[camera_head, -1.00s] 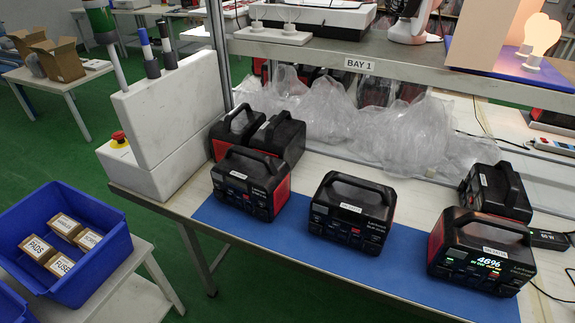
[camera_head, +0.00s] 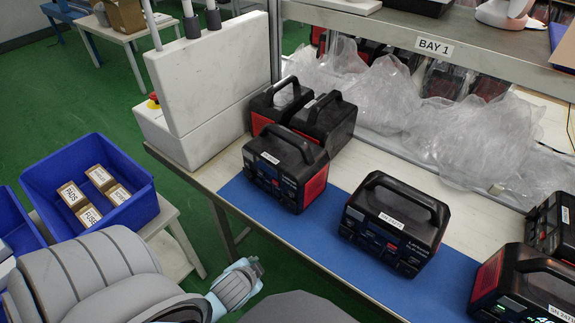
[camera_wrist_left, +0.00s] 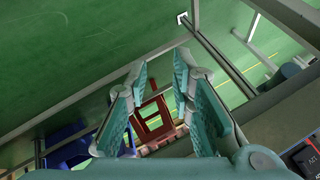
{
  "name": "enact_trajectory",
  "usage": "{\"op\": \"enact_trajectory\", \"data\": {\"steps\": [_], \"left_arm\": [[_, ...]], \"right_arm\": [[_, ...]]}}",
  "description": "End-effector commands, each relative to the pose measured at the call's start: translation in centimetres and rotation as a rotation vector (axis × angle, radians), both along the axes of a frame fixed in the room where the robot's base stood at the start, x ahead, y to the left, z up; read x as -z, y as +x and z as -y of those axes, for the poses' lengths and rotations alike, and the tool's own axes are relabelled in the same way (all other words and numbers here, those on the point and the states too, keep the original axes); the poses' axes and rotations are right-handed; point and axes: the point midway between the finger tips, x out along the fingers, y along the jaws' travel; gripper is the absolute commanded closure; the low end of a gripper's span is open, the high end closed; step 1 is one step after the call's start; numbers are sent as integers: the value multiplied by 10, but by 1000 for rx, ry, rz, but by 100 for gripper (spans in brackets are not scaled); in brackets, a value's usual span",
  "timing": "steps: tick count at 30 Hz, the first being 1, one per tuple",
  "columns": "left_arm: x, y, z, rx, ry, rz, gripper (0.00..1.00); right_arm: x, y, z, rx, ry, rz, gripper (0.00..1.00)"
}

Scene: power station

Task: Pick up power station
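Several black and red power stations with top handles stand on a workbench. One (camera_head: 285,172) stands on the left part of the blue mat (camera_head: 330,225), and another (camera_head: 393,228) is on its middle. A third (camera_head: 525,292) with a lit display is cut off at the lower right. My left gripper (camera_head: 252,268) shows low in the head view, in front of the bench edge and apart from the power stations. In the left wrist view it (camera_wrist_left: 160,75) is open and empty above the green floor. My right gripper is out of view.
More power stations stand behind, two (camera_head: 300,115) at the left and one (camera_head: 553,225) at the right. Clear plastic wrap (camera_head: 400,105) lies under the BAY 1 shelf (camera_head: 435,47). A white cabinet (camera_head: 210,85) and a blue bin (camera_head: 90,185) are left.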

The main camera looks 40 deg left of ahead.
Motion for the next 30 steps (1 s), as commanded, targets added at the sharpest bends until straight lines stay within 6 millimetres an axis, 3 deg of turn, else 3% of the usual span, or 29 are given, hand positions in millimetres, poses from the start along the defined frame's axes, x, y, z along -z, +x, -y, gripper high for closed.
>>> {"op": "enact_trajectory", "data": {"steps": [1, 3, 6, 9, 12, 16, 22, 30], "left_arm": [[-38, 10, -1, 11, 37, 56, 78], [-89, 16, -5, 24, 95, 124, 78], [-168, 58, -31, 231, 459, 334, 78], [-239, 79, -30, 392, 759, 481, 78], [-282, 88, -20, 489, 955, 560, 78], [-296, 109, -23, 516, 1018, 584, 78], [-294, 156, -41, 512, 1012, 580, 78], [-291, 187, -54, 511, 1009, 579, 78]], "right_arm": [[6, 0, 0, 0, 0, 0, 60], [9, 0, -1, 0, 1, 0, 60], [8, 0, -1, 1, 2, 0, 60], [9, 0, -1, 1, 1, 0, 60], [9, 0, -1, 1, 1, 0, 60], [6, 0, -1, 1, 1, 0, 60], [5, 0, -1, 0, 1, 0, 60], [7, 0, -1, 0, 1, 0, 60]]}}
